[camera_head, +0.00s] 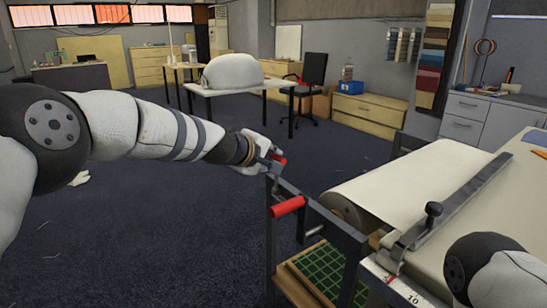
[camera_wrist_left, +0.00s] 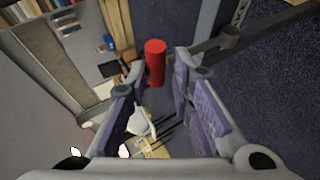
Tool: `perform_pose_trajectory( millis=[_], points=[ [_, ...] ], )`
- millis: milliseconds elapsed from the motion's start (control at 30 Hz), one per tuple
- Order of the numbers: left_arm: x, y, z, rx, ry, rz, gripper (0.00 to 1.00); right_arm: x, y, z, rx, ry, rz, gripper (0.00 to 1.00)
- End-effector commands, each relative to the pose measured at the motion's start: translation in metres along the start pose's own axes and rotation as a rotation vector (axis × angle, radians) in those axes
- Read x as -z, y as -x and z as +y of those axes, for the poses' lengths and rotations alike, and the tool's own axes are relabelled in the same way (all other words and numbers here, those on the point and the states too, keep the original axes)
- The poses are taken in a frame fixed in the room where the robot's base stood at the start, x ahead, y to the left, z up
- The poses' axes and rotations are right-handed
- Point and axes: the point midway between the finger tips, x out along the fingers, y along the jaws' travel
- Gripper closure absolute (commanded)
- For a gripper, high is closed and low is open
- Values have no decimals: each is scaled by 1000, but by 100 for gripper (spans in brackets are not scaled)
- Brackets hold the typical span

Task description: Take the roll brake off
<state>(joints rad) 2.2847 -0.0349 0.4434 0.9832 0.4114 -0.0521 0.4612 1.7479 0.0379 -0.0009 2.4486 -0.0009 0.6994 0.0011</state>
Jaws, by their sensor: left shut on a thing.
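My left gripper (camera_head: 271,157) reaches in from the left and is shut on a red grip (camera_head: 279,160) at the top of the grey frame beside the cloth roll. In the left wrist view, the red grip (camera_wrist_left: 155,61) stands between the purple-padded fingertips (camera_wrist_left: 163,78). A second red cylinder (camera_head: 288,206) sits lower on the dark frame, apart from the gripper. I cannot tell for sure which red part belongs to the roll brake. The pale cloth roll (camera_head: 345,200) lies at the table's end. My right gripper is out of view; only part of my right arm shows.
A metal straightedge with a dark knob (camera_head: 433,209) lies across the cloth table (camera_head: 470,200). A green gridded mat (camera_head: 325,275) lies on a wooden shelf under the frame. The dark carpet (camera_head: 150,235) to the left is mostly open.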

Motion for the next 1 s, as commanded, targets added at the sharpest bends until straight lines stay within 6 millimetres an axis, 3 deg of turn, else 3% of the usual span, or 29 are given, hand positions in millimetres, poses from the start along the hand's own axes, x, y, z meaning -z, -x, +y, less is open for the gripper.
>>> perform_pose_trajectory(
  millis=[33,400,433,467,1000],
  points=[
    [-6,-3,7,-15,-8,0,100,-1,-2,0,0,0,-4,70],
    [-6,-4,5,-10,-9,-2,100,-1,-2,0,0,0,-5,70],
    [-6,-4,5,-10,-8,-2,73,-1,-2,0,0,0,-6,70],
    [-6,-4,5,-10,-8,-2,66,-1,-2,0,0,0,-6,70],
    [-4,-1,8,-11,-7,-2,65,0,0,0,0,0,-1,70]
  ],
)
